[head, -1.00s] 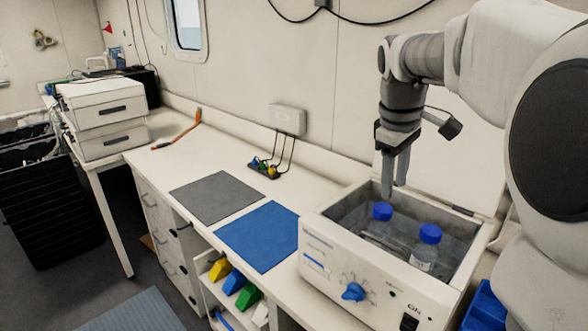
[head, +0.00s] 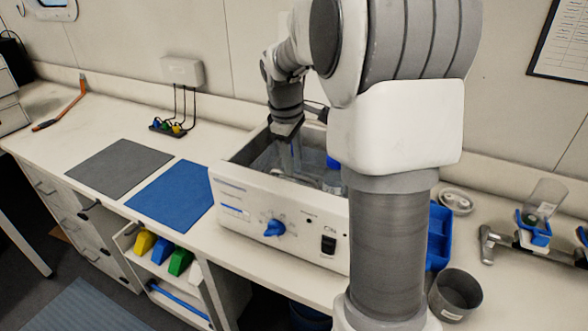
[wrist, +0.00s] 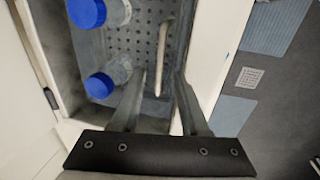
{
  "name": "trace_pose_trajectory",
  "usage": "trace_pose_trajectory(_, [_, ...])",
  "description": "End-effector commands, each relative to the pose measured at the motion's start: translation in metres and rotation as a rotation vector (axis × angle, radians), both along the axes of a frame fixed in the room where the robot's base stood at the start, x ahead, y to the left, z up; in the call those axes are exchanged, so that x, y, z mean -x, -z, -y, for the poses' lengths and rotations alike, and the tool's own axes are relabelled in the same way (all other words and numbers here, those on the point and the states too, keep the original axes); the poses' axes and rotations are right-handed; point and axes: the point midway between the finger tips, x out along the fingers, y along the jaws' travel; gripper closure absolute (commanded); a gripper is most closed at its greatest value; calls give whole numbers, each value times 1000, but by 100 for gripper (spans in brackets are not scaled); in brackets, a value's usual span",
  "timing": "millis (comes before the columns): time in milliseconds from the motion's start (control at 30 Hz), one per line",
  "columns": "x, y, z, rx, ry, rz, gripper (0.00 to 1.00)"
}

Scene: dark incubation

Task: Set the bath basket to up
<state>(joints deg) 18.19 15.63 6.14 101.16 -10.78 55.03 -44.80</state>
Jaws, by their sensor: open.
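The white water bath (head: 238,205) stands on the bench with its top open and a blue knob on its front. Inside it the grey perforated basket (wrist: 142,42) shows in the wrist view, with a pale upright bar like a handle (wrist: 162,42). Two clear bottles with blue caps (wrist: 99,85) stand to the left of the bar. My gripper (wrist: 162,76) is open, its fingers either side of the bar's line, with nothing seen gripped. In the head view my gripper (head: 295,158) points down into the bath. My arm hides the bath's right part, and the basket's height is unclear.
A blue mat (head: 172,195) and a grey mat (head: 118,166) lie left of the bath. A grey cup (head: 455,294), a blue tray (head: 439,235) and a stand with a clear beaker (head: 545,198) are to the right. The bath walls rise close around my gripper.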

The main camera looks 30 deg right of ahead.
Motion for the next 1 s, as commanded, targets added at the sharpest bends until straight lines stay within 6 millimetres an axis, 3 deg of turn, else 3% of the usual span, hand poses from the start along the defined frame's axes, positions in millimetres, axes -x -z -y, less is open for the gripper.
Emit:
trace_pose_trajectory(100, [-1, 20, 3, -1, 0, -3, 55])
trace_pose_trajectory(233, [-4, 33, 5, -1, 0, -2, 55])
trace_pose_trajectory(600, [-4, 39, 6, 0, 0, 0, 55])
trace_pose_trajectory(667, [-4, 39, 6, 0, 0, 0, 63])
trace_pose_trajectory(867, [-5, 38, 6, 0, 0, 0, 99])
trace_pose_trajectory(1000, [-5, 38, 6, 0, 0, 0, 100])
